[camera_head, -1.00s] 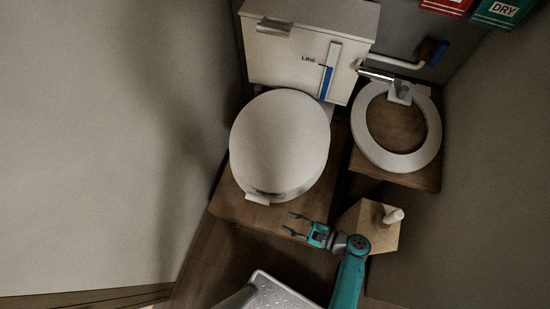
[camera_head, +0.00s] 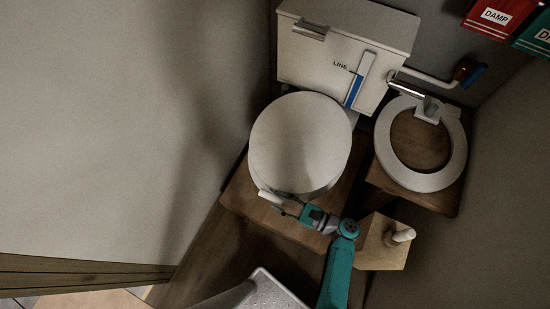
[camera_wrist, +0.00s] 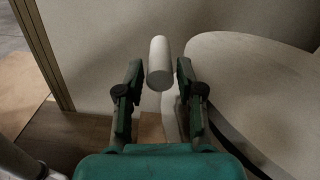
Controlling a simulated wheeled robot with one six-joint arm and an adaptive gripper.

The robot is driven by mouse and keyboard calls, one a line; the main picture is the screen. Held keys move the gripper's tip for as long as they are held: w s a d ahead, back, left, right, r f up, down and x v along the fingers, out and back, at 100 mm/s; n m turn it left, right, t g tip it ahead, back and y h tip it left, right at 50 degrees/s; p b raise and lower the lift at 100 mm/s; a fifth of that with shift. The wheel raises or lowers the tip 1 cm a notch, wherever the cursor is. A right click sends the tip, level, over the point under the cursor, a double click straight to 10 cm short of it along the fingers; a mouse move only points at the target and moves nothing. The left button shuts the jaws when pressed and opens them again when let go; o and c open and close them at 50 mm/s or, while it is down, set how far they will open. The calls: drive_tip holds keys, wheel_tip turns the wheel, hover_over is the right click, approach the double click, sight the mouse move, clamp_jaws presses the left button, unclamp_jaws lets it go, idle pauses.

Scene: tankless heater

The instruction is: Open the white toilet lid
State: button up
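The white toilet lid (camera_head: 300,143) is a round disc lying shut on the toilet, below the tank in the head view. A short white handle (camera_head: 268,197) sticks out at its lower left edge. The lid fills the right of the wrist view (camera_wrist: 265,85), with the handle (camera_wrist: 160,62) to its left. My gripper (camera_head: 284,206) is at the lid's lower edge, beside the handle. In the wrist view my gripper (camera_wrist: 159,72) is open, its two fingers on either side of the handle, with slim gaps showing. I cannot tell how deep the handle sits between them.
A white tank (camera_head: 345,50) stands behind the lid. A second ring-shaped seat (camera_head: 456,150) on wood is at the right. A wooden block with a white peg (camera_head: 402,236) stands close to my arm. A pale ridged object (camera_head: 262,290) is at the bottom. A wall fills the left.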

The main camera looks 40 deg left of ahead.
drive_tip(key=shift+x, duration=1.2)
clamp_jaws()
